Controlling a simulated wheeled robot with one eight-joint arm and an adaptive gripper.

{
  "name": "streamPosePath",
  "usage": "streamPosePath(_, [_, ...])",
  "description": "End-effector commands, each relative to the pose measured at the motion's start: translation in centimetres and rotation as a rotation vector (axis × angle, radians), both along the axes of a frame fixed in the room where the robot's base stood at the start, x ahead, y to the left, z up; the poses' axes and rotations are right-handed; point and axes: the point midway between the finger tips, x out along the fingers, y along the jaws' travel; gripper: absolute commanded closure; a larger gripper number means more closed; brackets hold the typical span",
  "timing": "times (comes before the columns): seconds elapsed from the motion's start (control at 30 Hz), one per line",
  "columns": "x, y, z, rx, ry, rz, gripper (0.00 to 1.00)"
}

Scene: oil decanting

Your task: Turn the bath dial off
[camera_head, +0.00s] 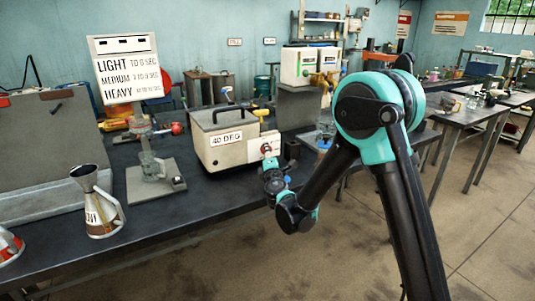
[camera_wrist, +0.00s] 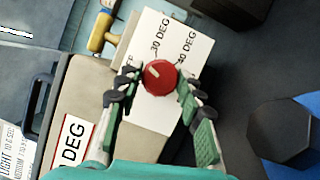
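The bath (camera_head: 222,152) is a cream box with a dark handle and a "40 DEG" sign, standing on the dark bench. Its red dial (camera_head: 266,148) is on the right end. In the wrist view the round red dial (camera_wrist: 160,78) sits on a white plate (camera_wrist: 152,112) marked 30 DEG and 40 DEG; another label at the left is mostly hidden. A pale mark on the dial lies left of its centre, slanting. My gripper (camera_wrist: 157,80) has its fingers apart on either side of the dial, with a narrow gap at the left; contact at the right is unclear.
A yellow-handled valve (camera_wrist: 100,30) stands beside the plate. A black octagonal object (camera_wrist: 285,130) is at the right of the wrist view. Open floor lies in front of the bench.

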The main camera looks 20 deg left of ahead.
Motion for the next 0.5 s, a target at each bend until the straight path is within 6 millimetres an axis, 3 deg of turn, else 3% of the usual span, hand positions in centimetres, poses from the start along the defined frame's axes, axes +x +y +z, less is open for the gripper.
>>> streamPosePath(0.03, [-0.05, -0.01, -0.04, 0.001, 0.001, 0.001, 0.58])
streamPosePath(0.17, [-0.04, 0.0, -0.03, 0.001, 0.001, 0.001, 0.42])
streamPosePath(0.5, [-0.24, -0.1, -0.02, 0.001, 0.0, 0.0, 0.42])
